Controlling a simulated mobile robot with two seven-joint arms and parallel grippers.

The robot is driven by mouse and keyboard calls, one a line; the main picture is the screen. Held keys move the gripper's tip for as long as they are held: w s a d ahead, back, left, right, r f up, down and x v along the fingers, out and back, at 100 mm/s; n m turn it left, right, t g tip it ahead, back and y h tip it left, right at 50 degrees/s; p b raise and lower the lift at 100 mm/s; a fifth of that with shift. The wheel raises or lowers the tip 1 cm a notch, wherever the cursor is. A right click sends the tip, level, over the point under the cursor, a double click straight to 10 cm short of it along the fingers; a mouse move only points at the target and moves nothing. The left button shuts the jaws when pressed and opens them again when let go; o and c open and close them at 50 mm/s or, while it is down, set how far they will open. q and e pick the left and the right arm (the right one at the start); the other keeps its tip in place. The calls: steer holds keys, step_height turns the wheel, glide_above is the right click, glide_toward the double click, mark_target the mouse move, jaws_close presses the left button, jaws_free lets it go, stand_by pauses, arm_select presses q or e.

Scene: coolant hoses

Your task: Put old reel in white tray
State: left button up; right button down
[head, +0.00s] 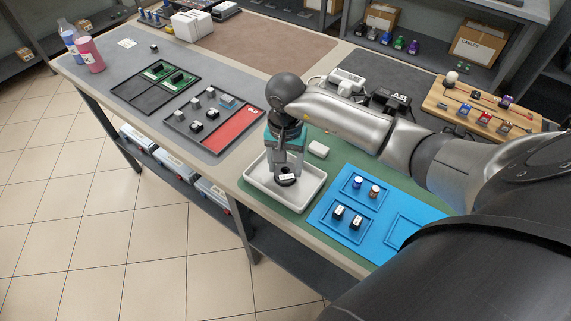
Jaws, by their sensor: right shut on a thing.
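The white tray (303,195) sits on the green mat near the front edge of the table. My right gripper (287,172) points down over the tray. It is shut on a small dark reel (287,180) with a white label. The reel is inside the tray's outline in the picture, at or just above its floor; I cannot tell whether it touches. The gripper fingers hide part of the reel and the back of the tray. My left gripper is not in view.
A blue tray (382,246) with small reels and dark blocks lies right of the white tray. A small white block (318,150) lies behind it. A grey and red sorting tray (236,128) is to the left. My right arm covers the right side.

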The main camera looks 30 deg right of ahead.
steer(key=shift+f, duration=0.1)
steer(key=shift+c, duration=0.5)
jaws_free()
step_height(320, 180, up, 12)
steer(key=p, duration=0.1)
